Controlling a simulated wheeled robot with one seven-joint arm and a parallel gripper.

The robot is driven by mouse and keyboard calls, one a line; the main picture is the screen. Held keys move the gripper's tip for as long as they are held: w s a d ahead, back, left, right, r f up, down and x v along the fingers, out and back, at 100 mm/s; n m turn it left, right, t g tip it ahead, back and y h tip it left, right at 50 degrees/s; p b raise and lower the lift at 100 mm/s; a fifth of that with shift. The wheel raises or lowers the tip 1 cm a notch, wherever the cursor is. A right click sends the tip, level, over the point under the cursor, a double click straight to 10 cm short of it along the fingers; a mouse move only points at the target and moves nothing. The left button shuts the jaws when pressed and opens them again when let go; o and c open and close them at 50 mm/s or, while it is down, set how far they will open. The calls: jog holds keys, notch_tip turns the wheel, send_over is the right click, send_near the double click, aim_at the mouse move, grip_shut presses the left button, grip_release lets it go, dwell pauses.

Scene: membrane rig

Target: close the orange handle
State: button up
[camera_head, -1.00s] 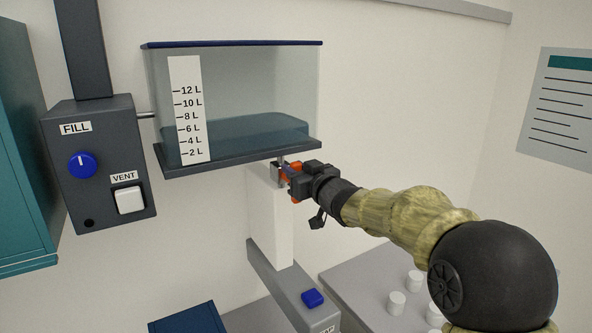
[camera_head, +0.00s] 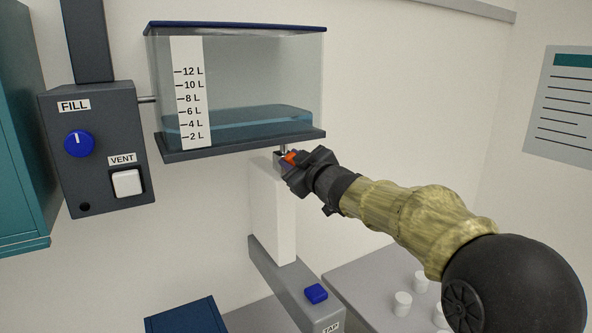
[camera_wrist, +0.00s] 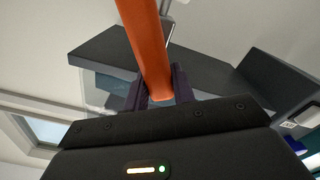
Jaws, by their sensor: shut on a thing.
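The orange handle (camera_head: 291,157) is under the tank's lower right part, mostly hidden by my gripper in the head view. In the wrist view the orange handle (camera_wrist: 148,45) runs from the top edge down between the two fingers. My gripper (camera_head: 298,165) is shut on it, and the fingers (camera_wrist: 158,92) lie on either side of the bar. The metal valve stem (camera_head: 281,148) shows just left of the handle, below the tank.
A white column (camera_head: 270,215) stands below the valve. A dark control box (camera_head: 105,190) hangs at left. White cups (camera_head: 403,304) stand on a grey surface at lower right.

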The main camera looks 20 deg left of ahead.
jog(key=shift+s+a+f+n+b, duration=0.2)
jog(key=shift+f+n+b, duration=0.35)
jog(key=shift+n+b, duration=1.1)
jog(key=shift+s+a+f+n+b, duration=0.2)
jog(key=shift+f+n+b, duration=0.6)
jog(key=shift+n, duration=1.4)
jog(key=shift+s+a+f+n+b, duration=0.15)
jog(key=shift+s+f+n+b, duration=0.15)
jog(key=shift+n+b, duration=1.45)
jog(key=shift+n, duration=0.3)
jog(key=o, duration=1)
jog(key=b+v, duration=0.3)
jog(key=v, duration=1.4)
jog(key=shift+s+d+b, duration=0.1)
jog(key=shift+s+b, duration=0.1)
jog(key=shift+b, duration=0.15)
